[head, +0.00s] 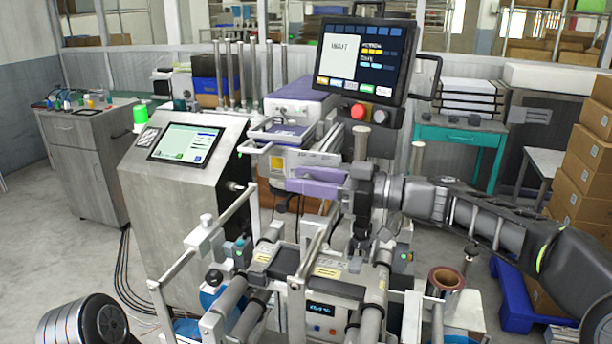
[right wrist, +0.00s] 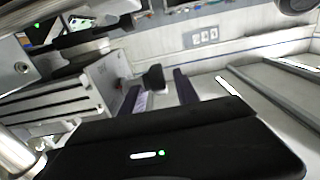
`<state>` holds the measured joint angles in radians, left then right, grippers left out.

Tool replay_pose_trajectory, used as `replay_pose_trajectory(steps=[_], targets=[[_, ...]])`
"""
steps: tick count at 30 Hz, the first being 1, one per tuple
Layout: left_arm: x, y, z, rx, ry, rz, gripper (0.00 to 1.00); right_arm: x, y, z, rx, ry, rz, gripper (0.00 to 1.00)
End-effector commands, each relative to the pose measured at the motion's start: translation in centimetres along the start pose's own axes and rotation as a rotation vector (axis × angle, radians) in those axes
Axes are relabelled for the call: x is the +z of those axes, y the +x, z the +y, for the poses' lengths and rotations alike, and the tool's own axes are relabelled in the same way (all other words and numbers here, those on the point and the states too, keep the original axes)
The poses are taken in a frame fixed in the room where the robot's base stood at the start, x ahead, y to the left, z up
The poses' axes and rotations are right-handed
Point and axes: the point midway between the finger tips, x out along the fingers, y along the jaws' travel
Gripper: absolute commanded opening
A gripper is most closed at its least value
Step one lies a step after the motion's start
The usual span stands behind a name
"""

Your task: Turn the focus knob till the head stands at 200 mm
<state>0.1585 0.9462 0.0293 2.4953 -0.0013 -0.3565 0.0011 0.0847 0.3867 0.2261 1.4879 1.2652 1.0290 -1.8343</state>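I cannot pick the knob out in the head view. The small display (head: 322,309) is too blurred to read.
A large monitor (head: 361,62) stands above the machine, with a red button (head: 358,112) below it. A tilted touch panel (head: 186,143) sits on the grey cabinet at left. Rollers and a brown reel (head: 446,279) crowd the front. Stacked cartons (head: 585,170) stand at right.

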Motion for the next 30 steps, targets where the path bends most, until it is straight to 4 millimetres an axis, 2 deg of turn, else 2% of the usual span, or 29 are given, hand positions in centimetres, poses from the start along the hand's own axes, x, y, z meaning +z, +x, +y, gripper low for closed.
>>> replay_pose_trajectory(steps=[5, 19, 30], targets=[[0.01, 0.04, -0.02, 0.0, 0.0, 0.0, 0.94, 0.03, -0.01, 0.0, 0.0, 0.0, 0.0, 0.37], [0.0, 0.04, -0.02, 0.0, 0.0, 0.0, 0.94, 0.08, 0.02, -0.16, -0.005, 0.001, -0.001, 0.0], [0.01, -0.01, 0.0, 0.0, 0.0, 0.0, 0.94, 0.14, 0.12, -0.35, -0.011, 0.001, -0.009, 0.0]])
